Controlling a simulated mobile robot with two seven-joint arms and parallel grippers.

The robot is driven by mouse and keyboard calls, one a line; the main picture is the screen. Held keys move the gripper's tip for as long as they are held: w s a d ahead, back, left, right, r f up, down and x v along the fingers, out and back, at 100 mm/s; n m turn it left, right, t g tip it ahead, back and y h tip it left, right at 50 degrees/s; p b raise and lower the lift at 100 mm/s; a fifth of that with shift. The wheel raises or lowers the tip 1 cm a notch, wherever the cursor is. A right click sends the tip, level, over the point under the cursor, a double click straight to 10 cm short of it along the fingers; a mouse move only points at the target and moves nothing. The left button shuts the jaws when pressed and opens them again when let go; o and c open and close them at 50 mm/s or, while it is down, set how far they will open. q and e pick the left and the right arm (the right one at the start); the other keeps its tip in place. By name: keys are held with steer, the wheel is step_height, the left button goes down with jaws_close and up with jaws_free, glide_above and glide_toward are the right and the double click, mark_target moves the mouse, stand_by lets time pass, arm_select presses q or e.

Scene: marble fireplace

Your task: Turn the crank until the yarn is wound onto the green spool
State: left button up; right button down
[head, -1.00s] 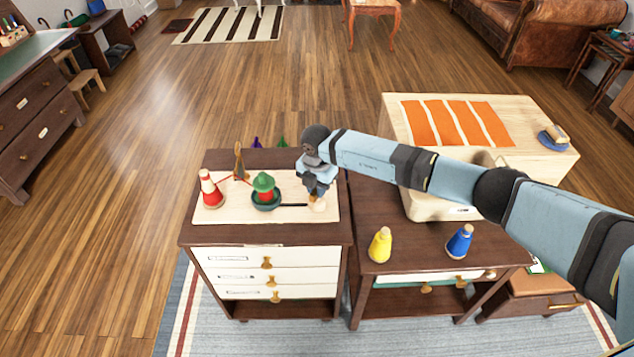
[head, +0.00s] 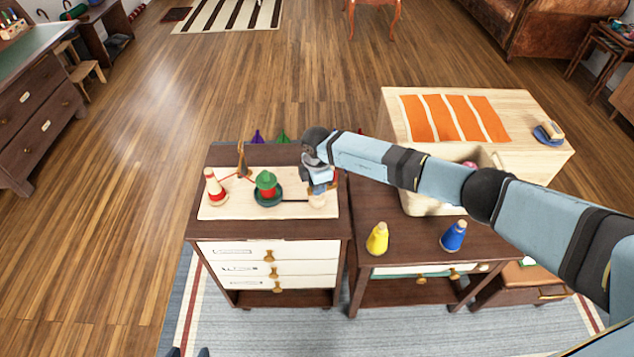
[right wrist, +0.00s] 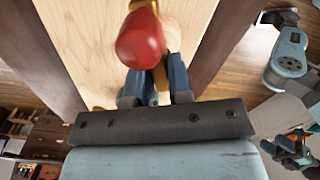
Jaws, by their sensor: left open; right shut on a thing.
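The winder stands on a pale board (head: 230,208) on the left cabinet. Its green spool (head: 266,180) stands in a dark green dish and carries a band of red yarn (head: 268,191). A pale cone with red yarn (head: 216,190) stands at left, and a strand runs by a wooden guide (head: 241,163) toward the spool. My right gripper (head: 318,188) is at the crank, right of the spool. In the right wrist view, its fingers (right wrist: 164,82) are shut on the crank handle, below a red knob (right wrist: 140,40). My left gripper's (head: 188,352) open, empty fingertips show at the bottom edge.
A yellow cone (head: 377,239) and a blue cone (head: 454,236) stand on the lower table at right. A pale bench (head: 540,160) with an orange striped cloth stands behind.

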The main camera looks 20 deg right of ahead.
stand_by(0.3)
steer(key=c, duration=1.4)
jaws_free()
steer(key=o, duration=0.3)
steer(key=shift+o, duration=0.3)
steer(key=shift+r, duration=0.15)
step_height(320, 180, up, 14)
steer(key=shift+f, duration=0.2)
